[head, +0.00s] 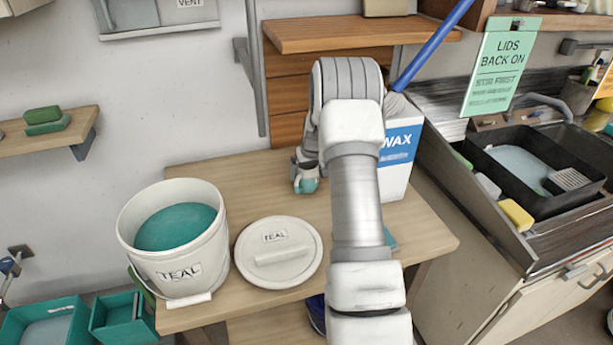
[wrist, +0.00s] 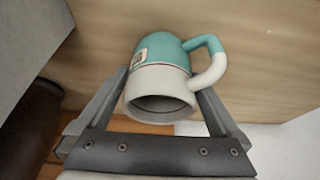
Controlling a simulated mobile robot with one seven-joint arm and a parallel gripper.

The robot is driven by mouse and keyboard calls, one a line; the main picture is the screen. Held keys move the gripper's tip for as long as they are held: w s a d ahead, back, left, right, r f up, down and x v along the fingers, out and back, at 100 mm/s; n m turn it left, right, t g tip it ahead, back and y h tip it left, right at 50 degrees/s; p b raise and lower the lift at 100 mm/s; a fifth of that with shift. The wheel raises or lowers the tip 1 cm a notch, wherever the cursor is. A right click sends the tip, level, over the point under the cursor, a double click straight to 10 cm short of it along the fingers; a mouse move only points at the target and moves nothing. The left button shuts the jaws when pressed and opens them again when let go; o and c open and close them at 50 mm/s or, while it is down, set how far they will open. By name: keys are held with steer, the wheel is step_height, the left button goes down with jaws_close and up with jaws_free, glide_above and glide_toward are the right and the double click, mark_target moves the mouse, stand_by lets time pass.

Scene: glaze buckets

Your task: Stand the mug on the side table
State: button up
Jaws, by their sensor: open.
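The mug (wrist: 163,72), white at the rim end and teal at the base end with a small label, is between the fingers of my gripper (wrist: 162,85) in the wrist view. Its handle (wrist: 212,62) points right, beside the right finger. The fingers are open around it; any contact is unclear. In the head view the mug's teal part (head: 307,185) shows low at the table top, below my gripper (head: 305,172), which hides much of it. The mug appears upright, base on the wooden table (head: 225,308), though the contact is hard to see.
A bucket of teal glaze (head: 165,262) and its round lid (head: 279,255) take up the table's front left. A white WAX box (head: 398,155) with a blue-handled brush (head: 430,45) stands right of my gripper. A wooden shelf (head: 345,33) hangs behind. A sink (head: 530,165) lies further right.

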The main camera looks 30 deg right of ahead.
steer(key=v, duration=1)
steer(key=s+a+r+n, duration=0.1)
steer(key=s+a+r, duration=0.5)
steer(key=a+r, duration=0.25)
steer(key=s+a+r+n, duration=0.1)
steer(key=s+a+r, duration=0.5)
steer(key=a+r, duration=0.3)
steer(key=s+a, duration=0.5)
steer(key=s, duration=0.5)
steer(key=s+a+t+y, duration=0.1)
steer(key=s+a, duration=0.4)
steer(key=s, duration=0.5)
steer(key=shift+a+f+n, duration=0.25)
steer(key=shift+a+n, duration=0.05)
steer(key=shift+n, duration=0.1)
